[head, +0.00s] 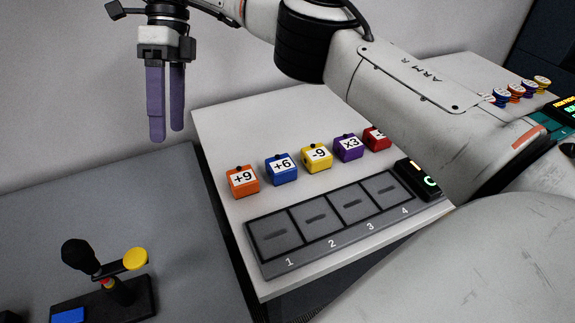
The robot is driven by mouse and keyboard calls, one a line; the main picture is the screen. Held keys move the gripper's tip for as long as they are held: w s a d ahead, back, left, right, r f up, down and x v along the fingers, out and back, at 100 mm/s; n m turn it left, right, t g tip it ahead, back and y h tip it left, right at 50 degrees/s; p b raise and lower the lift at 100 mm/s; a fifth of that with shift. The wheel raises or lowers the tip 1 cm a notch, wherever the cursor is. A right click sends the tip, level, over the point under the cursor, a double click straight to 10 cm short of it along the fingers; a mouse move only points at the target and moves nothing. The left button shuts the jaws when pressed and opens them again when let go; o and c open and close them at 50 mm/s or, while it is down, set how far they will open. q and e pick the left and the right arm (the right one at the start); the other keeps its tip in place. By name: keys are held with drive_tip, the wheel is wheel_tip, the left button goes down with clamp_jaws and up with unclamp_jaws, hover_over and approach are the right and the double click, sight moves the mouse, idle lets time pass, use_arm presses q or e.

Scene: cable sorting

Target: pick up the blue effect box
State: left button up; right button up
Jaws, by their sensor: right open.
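The blue effect box (281,169) is marked +6 and sits upright on the white table between an orange box marked +9 (243,182) and a yellow box marked -9 (316,158). My right gripper (167,138) has two purple fingers pointing down. It is open and empty, up and to the left of the blue box, and apart from it. My left gripper is not in view.
A purple x3 box (348,147) and a partly hidden red box (376,138) continue the row. In front lies a grey tray (290,267) with empty numbered slots. A lever device (103,300) stands on the grey surface at lower left. My right arm covers the table's right part.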

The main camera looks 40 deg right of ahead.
sight(273, 166)
drive_tip(key=s+d+f+n+h, duration=0.1)
drive_tip(key=s+d+f+h, duration=0.1)
drive_tip(key=f+h, duration=0.2)
drive_tip(key=s+d+f+n+h+p, duration=0.1)
drive_tip(key=s+d+f+h, duration=0.1)
drive_tip(key=d+f+h, duration=0.1)
drive_tip(key=s+d+f+n+g+h+p, duration=0.1)
drive_tip(key=s+d+f+h, duration=0.1)
drive_tip(key=f+h, duration=0.3)
drive_tip(key=shift+d+f+h, duration=0.25)
drive_tip(key=shift+d+h, duration=0.05)
drive_tip(key=shift+h, duration=0.4)
drive_tip(key=h, duration=0.1)
drive_tip(key=d+n+t+h+p, duration=0.1)
drive_tip(key=h, duration=0.1)
drive_tip(key=shift+s+h, duration=0.2)
drive_tip(key=shift+h, duration=0.1)
drive_tip(key=shift+d+f+n, duration=0.1)
drive_tip(key=shift+d+n, duration=0.2)
drive_tip(key=p+x, duration=0.1)
drive_tip(key=x, duration=0.3)
drive_tip(key=shift+d, duration=0.1)
drive_tip(key=p+x, duration=0.1)
drive_tip(key=x, duration=0.4)
drive_tip(key=shift+s+d+f, duration=0.1)
drive_tip(key=shift+s+d, duration=0.05)
drive_tip(key=shift+d, duration=0.25)
drive_tip(key=c, duration=1.2)
drive_tip(key=shift+c, duration=0.2)
